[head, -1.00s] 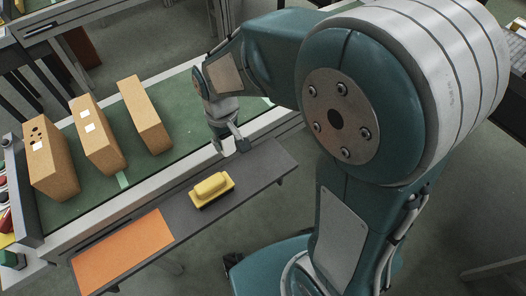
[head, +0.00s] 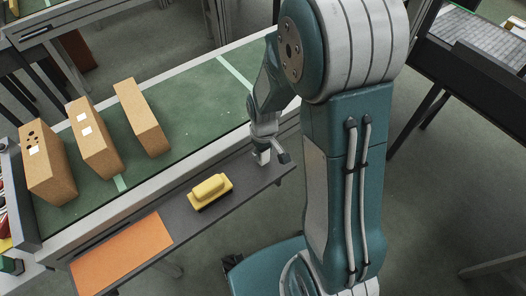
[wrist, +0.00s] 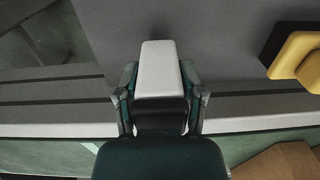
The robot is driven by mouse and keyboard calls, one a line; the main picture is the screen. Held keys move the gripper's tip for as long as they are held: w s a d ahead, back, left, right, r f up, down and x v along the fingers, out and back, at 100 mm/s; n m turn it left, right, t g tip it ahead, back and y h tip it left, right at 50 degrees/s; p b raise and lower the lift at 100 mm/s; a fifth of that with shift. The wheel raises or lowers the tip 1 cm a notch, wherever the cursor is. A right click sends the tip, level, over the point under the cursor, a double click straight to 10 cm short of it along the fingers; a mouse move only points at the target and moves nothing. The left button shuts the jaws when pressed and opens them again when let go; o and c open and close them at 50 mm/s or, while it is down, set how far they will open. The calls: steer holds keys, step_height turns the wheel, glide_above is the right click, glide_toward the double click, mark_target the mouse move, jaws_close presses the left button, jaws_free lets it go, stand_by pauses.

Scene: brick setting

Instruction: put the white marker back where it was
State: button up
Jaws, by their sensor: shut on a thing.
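The white marker (wrist: 160,68) is a pale block with a black lower part, held between the two fingers of my gripper (wrist: 161,98) in the wrist view. In the head view its white end (head: 262,158) shows beneath my gripper (head: 269,152). My gripper is shut on it near the right end of the dark grey shelf (head: 236,182). Whether the marker touches the shelf I cannot tell.
A yellow block on a dark base (head: 210,191) sits mid-shelf, left of my gripper; it also shows in the wrist view (wrist: 298,58). An orange mat (head: 122,254) covers the left end. Three brown boxes (head: 95,145) stand on the green belt (head: 205,105) behind.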

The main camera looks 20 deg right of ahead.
steer(key=shift+a, duration=0.1)
steer(key=o, duration=0.9)
steer(key=shift+f, duration=0.1)
step_height(320, 180, up, 12)
steer(key=shift+f, duration=0.25)
steer(key=shift+r, duration=0.6)
steer(key=shift+s+r+m+t, duration=0.6)
steer(key=shift+s+r+t, duration=0.35)
steer(key=shift+s+r, duration=1.35)
steer(key=shift+s+r+m+t, duration=0.6)
steer(key=shift+s+r+t, duration=0.3)
steer(key=shift+s+r, duration=1.35)
steer(key=shift+s+r+m+t, duration=0.6)
steer(key=shift+s+r+t, duration=0.35)
steer(key=shift+s+r, duration=1.3)
